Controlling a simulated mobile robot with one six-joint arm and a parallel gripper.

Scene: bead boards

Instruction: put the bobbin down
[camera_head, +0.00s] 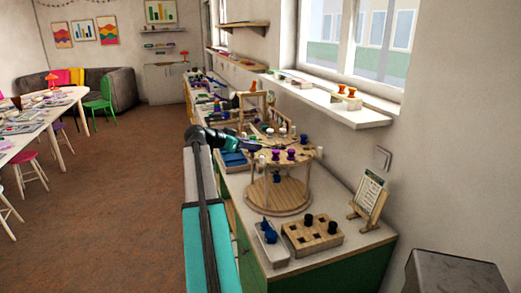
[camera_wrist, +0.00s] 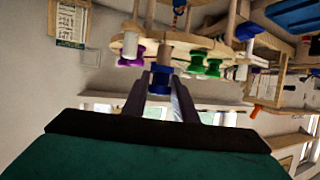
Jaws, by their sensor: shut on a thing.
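In the wrist view, which looks tipped over, my gripper (camera_wrist: 160,92) is shut on a blue bobbin (camera_wrist: 160,78) between its two fingers. A tan peg (camera_wrist: 166,56) shows just beyond the bobbin; I cannot tell whether they touch. A round wooden two-tier stand (camera_head: 278,201) is on the counter, and my gripper (camera_head: 255,147) is at the left of its upper disc. Purple bobbins (camera_head: 291,154) and pale pegs are on that disc.
A wooden board with holes (camera_head: 311,236) and dark bobbins stands at the counter's front, beside a pale tray (camera_head: 268,243) with a blue piece. A card on a small easel (camera_head: 369,197) is at the right. Wooden frames and other items crowd the counter behind.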

